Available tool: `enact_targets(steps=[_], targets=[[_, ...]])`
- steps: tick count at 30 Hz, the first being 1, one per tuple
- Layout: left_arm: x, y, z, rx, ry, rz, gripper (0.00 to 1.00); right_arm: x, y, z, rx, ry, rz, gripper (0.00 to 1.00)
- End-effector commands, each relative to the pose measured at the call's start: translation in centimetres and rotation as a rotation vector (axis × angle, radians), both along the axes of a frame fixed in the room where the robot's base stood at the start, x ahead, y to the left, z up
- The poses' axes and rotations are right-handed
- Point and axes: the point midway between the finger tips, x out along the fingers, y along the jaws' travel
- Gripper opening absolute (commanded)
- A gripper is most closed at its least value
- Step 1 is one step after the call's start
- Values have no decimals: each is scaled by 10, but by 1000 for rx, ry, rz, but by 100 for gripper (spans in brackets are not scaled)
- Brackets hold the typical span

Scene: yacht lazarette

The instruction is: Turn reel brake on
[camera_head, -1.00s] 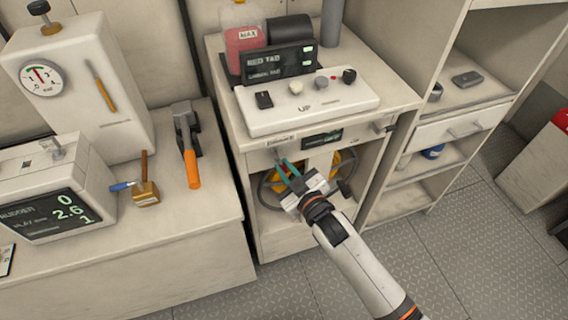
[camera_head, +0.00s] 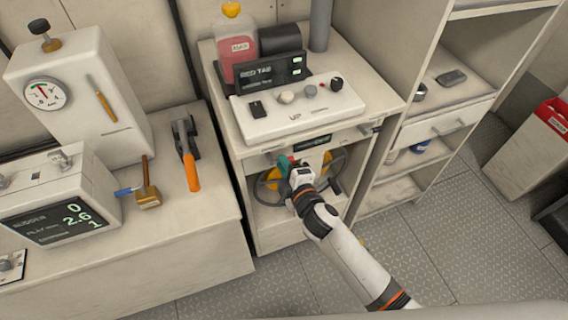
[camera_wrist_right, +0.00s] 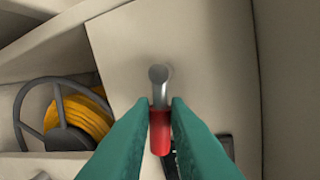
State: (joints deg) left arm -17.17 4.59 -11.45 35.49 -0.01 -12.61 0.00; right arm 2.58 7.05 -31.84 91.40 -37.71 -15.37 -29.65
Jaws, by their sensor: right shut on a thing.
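The reel brake lever is a metal pivot with a red grip (camera_wrist_right: 160,132), seen in the right wrist view on the pale cabinet front. My right gripper (camera_wrist_right: 160,122) has its green fingers on both sides of the red grip and is shut on it. In the head view my right gripper (camera_head: 287,164) is at the upper front of the cabinet, and it hides most of the lever. The reel (camera_wrist_right: 78,115), with a yellow coil and a dark wheel, sits in the opening to the left in the wrist view. My left gripper is not in view.
A white control panel (camera_head: 297,108) with several knobs stands on the cabinet top, before a red jug (camera_head: 238,47). A bench with a gauge box (camera_head: 75,85) and orange-handled tool (camera_head: 186,150) is at left. Open shelves (camera_head: 415,165) stand at right.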

Motion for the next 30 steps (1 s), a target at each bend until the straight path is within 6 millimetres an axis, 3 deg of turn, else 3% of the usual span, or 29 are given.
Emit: enact_targets(steps=[13, 30], targets=[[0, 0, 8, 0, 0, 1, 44, 0, 0, 6, -216, -68, 0, 0], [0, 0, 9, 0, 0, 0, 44, 0, 0, 6, -249, -79, 0, 0]])
